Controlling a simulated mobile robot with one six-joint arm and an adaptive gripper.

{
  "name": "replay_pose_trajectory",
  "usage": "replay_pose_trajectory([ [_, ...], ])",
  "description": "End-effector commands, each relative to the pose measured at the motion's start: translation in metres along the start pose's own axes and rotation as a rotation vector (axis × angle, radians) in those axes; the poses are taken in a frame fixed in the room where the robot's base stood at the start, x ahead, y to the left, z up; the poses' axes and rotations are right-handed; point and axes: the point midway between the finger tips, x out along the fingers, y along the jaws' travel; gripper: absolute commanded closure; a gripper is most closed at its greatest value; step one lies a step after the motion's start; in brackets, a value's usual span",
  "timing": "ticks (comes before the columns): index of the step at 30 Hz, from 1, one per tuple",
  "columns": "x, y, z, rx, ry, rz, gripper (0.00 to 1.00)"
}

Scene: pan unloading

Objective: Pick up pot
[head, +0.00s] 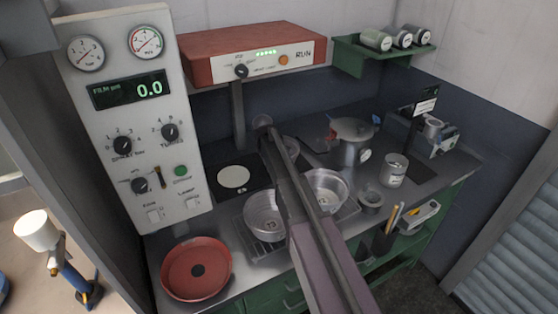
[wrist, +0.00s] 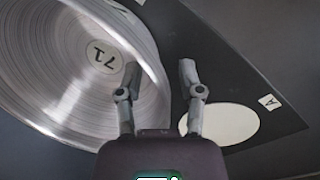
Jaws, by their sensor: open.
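A round, shiny metal pot (wrist: 68,65) with a round label that looks like 71 fills the left of the wrist view. My gripper (wrist: 160,69) is open and empty. Its left finger appears over the inside of the pot and its right finger outside, with the pot's rim between them. Whether either finger touches the rim cannot be told. In the head view my arm covers much of the middle, and a metal vessel (head: 292,147) shows partly behind it. A lidded steel pot (head: 355,152) stands further right, apart from my arm.
Two metal pans (head: 263,222) (head: 329,183) sit on a rack either side of my arm. A red pan (head: 196,268) lies at the front left. A black plate with a white oval (wrist: 230,123) lies beside the pot. A red-topped unit (head: 250,52) overhangs the back.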

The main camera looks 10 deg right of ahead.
Motion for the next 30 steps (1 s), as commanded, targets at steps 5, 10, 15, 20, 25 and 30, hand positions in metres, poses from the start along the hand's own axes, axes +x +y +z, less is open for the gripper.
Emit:
replay_pose_trajectory([
  [5,0.0003,0.0001,0.0001,0.0,0.0,0.0,0.51],
  [10,0.0002,0.0001,0.0001,0.0,0.0,0.0,0.51],
  [15,0.0002,0.0001,0.0001,0.0,0.0,0.0,0.51],
  [20,0.0002,0.0,0.0001,0.0,0.0,0.0,0.78],
  [25,0.0003,0.0,0.0001,0.0,0.0,0.0,1.0],
  [30,0.0002,0.0,0.0002,0.0,0.0,-0.001,1.0],
])
